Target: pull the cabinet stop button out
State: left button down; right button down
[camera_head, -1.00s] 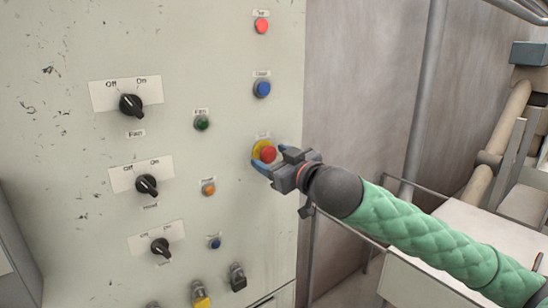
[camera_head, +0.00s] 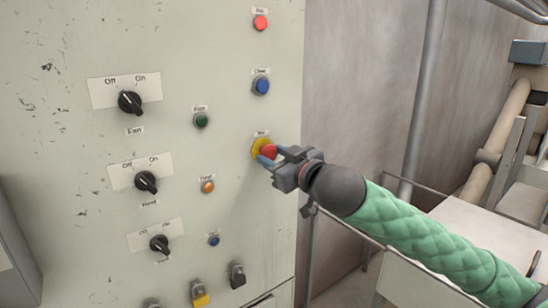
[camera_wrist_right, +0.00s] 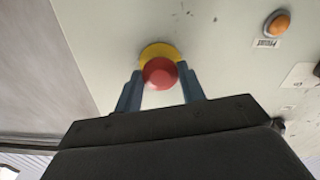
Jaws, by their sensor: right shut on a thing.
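The cabinet stop button is a red mushroom head (camera_head: 269,151) on a round yellow base (camera_head: 258,148), on the right part of the cabinet front (camera_head: 225,50). My right gripper (camera_head: 273,156) reaches it from the right, its blue fingertips on either side of the red head. The right wrist view shows the red head (camera_wrist_right: 160,73) between the two fingers (camera_wrist_right: 160,90), with the yellow base (camera_wrist_right: 157,50) behind it. The right gripper is shut on the red head. The left gripper is not in view.
A red button (camera_head: 261,22) and a blue button (camera_head: 261,86) sit above the stop button. A green button (camera_head: 201,120), an orange button (camera_head: 207,186) and black rotary switches (camera_head: 130,102) lie to the left. A grey pipe (camera_head: 426,90) stands right of the cabinet.

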jog(key=c, duration=0.9)
grip_release()
jog(key=shift+s+d, duration=0.1)
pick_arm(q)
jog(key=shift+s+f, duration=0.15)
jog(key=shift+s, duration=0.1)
pick_arm(e)
jog(key=shift+o, duration=0.3)
jog(key=shift+d, duration=0.1)
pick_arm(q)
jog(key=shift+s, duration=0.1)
pick_arm(e)
jog(key=shift+s+f, duration=0.15)
jog(key=shift+s, duration=0.05)
pick_arm(q)
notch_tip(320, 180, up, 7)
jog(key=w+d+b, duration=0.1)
jog(key=b, duration=0.2)
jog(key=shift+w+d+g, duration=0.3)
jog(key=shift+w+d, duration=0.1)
pick_arm(e)
jog(key=v, duration=0.7)
jog(key=shift+s+d, duration=0.15)
jog(key=shift+d, duration=0.1)
